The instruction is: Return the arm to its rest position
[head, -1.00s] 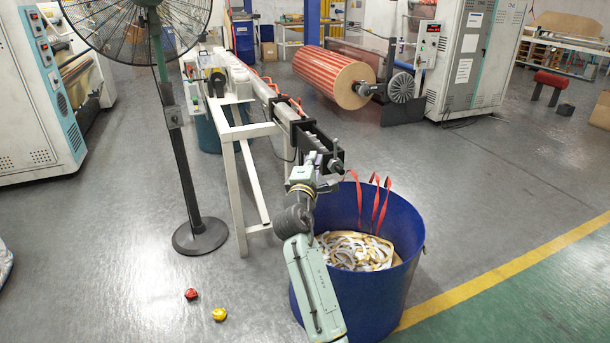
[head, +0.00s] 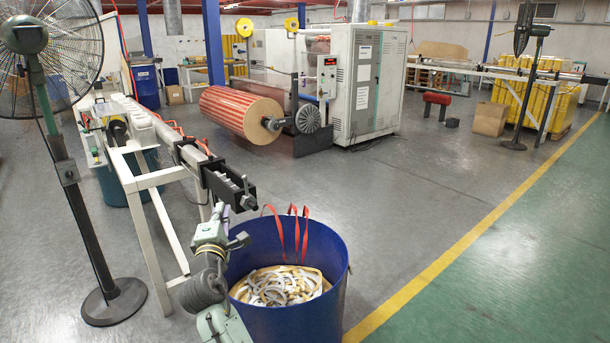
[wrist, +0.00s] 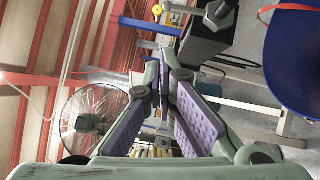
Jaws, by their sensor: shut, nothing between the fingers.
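My gripper (wrist: 161,88) shows in the wrist view as green fingers with purple ribbed pads, the tips close together with nothing between them. In the head view my green and grey arm (head: 207,285) rises from the bottom edge, left of the blue bin (head: 338,290), its upper end near the end of the long machine rail. The fingers there are small and hard to make out. The bin's blue side also shows at the upper right of the wrist view (wrist: 295,65). It holds tangled white and yellow strips (head: 280,287), and red strips (head: 297,235) stick up at its far rim.
A white-legged machine (head: 158,180) with a black rail end (head: 228,187) stands right behind my arm. A pedestal fan (head: 75,200) stands at left. A striped roll (head: 240,113) and a grey cabinet (head: 357,85) are farther back. The floor right of the bin is clear.

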